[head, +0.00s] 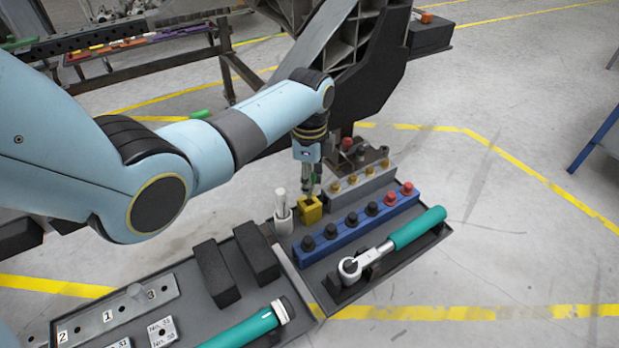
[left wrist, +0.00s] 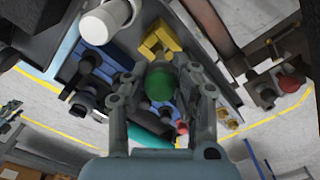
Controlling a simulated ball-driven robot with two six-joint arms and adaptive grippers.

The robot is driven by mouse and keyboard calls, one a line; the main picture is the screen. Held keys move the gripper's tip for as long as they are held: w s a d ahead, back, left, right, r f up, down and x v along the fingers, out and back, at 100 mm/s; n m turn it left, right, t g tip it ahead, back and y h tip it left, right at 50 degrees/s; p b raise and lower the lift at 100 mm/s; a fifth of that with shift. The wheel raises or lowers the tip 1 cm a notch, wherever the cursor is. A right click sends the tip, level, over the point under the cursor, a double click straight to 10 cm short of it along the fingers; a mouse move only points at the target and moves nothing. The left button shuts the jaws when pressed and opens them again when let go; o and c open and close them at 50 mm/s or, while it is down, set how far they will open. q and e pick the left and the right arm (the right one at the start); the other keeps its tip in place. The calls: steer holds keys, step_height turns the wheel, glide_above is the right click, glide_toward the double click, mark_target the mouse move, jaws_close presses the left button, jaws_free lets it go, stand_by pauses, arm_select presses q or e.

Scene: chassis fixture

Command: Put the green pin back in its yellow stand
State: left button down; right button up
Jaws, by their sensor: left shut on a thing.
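My left gripper (head: 312,186) points down just above the yellow stand (head: 310,210) on the dark tray. In the left wrist view my left gripper (left wrist: 163,90) is shut on the green pin (left wrist: 159,84), with a finger on each side of its round green end. The yellow stand (left wrist: 158,40) shows right beyond the pin in that view. I cannot tell whether the pin's lower end is inside the stand or only above it. In the head view the fingers mostly hide the pin. My right gripper is not in view.
A white pin in a white stand (head: 283,222) is close left of the yellow stand. A blue rack (head: 345,232) with black and red knobs lies in front, a grey rack (head: 362,186) with brass knobs behind right. A teal-handled ratchet (head: 410,230) lies at the tray's right.

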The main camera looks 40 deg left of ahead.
mark_target(310, 197)
arm_select(q)
steer(key=shift+p, duration=0.6)
stand_by(0.7)
steer(key=shift+f, duration=0.2)
steer(key=shift+f+b, duration=0.95)
steer(key=shift+f, duration=0.15)
stand_by(0.6)
steer(key=shift+f+b, duration=0.55)
steer(key=shift+f, duration=0.5)
steer(key=c, duration=1)
jaws_free()
steer(key=shift+c, duration=0.4)
step_height(310, 197, up, 7)
steer(key=p, duration=0.7)
